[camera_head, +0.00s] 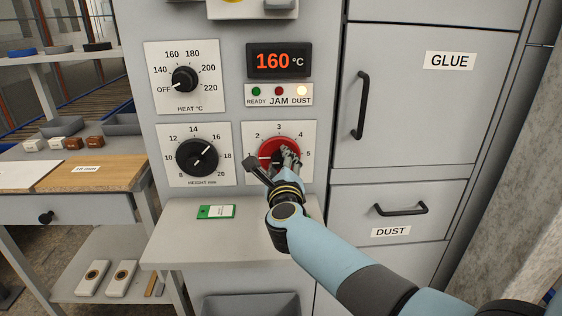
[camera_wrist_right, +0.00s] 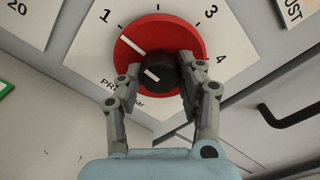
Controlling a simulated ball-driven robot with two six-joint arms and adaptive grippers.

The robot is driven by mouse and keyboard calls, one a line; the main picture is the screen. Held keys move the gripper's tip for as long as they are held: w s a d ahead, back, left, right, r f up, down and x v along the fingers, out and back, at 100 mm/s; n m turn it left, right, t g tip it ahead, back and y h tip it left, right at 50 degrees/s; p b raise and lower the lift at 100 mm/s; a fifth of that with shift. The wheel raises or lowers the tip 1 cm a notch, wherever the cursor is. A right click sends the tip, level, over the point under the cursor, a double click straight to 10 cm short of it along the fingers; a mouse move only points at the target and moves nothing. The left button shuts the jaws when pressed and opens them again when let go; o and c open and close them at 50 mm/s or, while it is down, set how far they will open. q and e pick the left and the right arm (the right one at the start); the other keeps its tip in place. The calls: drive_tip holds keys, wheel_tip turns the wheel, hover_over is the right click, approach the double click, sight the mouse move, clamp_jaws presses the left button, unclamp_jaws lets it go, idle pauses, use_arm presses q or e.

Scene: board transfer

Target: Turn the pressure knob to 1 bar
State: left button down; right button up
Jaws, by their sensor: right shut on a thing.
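The pressure knob (camera_head: 266,148) is a red disc with a black centre grip and white pointer marks, on a white dial plate at the right of the panel. It also shows in the right wrist view (camera_wrist_right: 192,36). My right gripper (camera_head: 284,160) is shut on the black centre grip (camera_wrist_right: 158,76), with one finger on each side. In the wrist view the white line on the red disc points up and left, close to the 1; I cannot tell if it lines up exactly. My gripper and arm hide part of the dial in the head view. My left gripper is out of view.
A heat knob (camera_head: 184,79) and a height knob (camera_head: 197,157) sit left of the pressure dial. A display (camera_head: 279,61) above reads 160 °C, and the DUST lamp (camera_head: 302,91) glows. A green card (camera_head: 216,211) lies on the ledge below. A drawer handle (camera_head: 401,209) juts out right.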

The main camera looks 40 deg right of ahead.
idle(0.3)
drive_tip(key=o, duration=1.2)
drive_tip(key=shift+c, duration=0.2)
drive_tip(key=shift+s+a, duration=0.15)
drive_tip(key=shift+a, duration=0.05)
drive_tip(key=v, duration=1.1)
drive_tip(key=shift+s+a, duration=0.2)
drive_tip(key=shift+s, duration=0.05)
